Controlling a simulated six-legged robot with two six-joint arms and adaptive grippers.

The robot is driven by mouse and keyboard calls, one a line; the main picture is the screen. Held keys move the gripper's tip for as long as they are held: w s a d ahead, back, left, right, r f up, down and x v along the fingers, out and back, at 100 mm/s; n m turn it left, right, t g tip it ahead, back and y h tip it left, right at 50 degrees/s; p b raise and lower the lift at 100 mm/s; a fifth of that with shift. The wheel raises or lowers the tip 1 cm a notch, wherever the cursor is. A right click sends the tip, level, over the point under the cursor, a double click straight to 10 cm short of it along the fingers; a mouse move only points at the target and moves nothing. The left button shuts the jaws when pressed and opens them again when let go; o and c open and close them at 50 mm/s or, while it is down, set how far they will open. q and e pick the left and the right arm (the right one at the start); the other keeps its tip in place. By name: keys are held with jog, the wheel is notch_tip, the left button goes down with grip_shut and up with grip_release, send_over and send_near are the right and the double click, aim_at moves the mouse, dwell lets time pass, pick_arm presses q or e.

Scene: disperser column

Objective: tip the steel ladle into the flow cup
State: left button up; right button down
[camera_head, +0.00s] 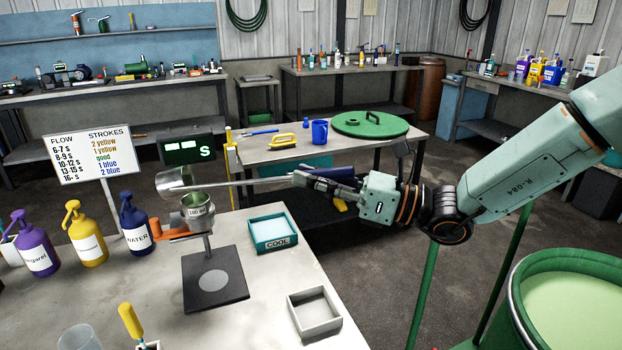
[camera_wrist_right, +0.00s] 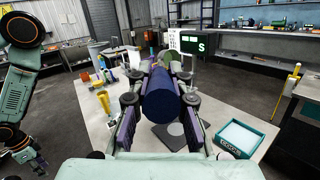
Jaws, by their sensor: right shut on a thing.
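The steel ladle (camera_head: 174,181) is at the left end of a long handle, its bowl tipped on its side just above the flow cup. My right gripper (camera_head: 318,182) is shut on the ladle's dark blue grip, which also fills the middle of the right wrist view (camera_wrist_right: 161,97). The flow cup (camera_head: 197,212) is a small metal cup marked 100 ml, held on a stand over a dark plate. The ladle bowl partly covers its top, and I cannot see liquid passing. My left gripper (camera_wrist_right: 32,160) shows small at the lower left of the wrist view; its fingers are unclear.
Yellow (camera_head: 88,238), purple (camera_head: 37,250) and blue (camera_head: 135,222) pump bottles stand left of the cup. A teal COOL tray (camera_head: 272,249) and a pale empty tray (camera_head: 334,327) lie to the right. A green drum (camera_head: 516,310) of pale liquid stands at lower right.

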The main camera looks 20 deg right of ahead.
pick_arm(q)
notch_tip(320, 180, down, 6)
jog(key=w+a+b, duration=0.1)
jog(key=b, duration=0.5)
jog(key=shift+a, duration=0.3)
pick_arm(e)
jog(key=shift+m+t+y, duration=0.6)
jog(key=shift+t+y, duration=0.1)
jog(key=shift+t, duration=0.1)
jog(key=shift+s+d+f, duration=0.1)
jog(key=shift+d+f, duration=0.1)
jog(key=shift+f, duration=0.55)
jog(key=shift+s+d+f, duration=0.1)
jog(key=shift+d+f, duration=0.05)
jog(key=shift+f, duration=0.55)
jog(key=shift+d+f, duration=0.2)
jog(key=shift+f, duration=0.55)
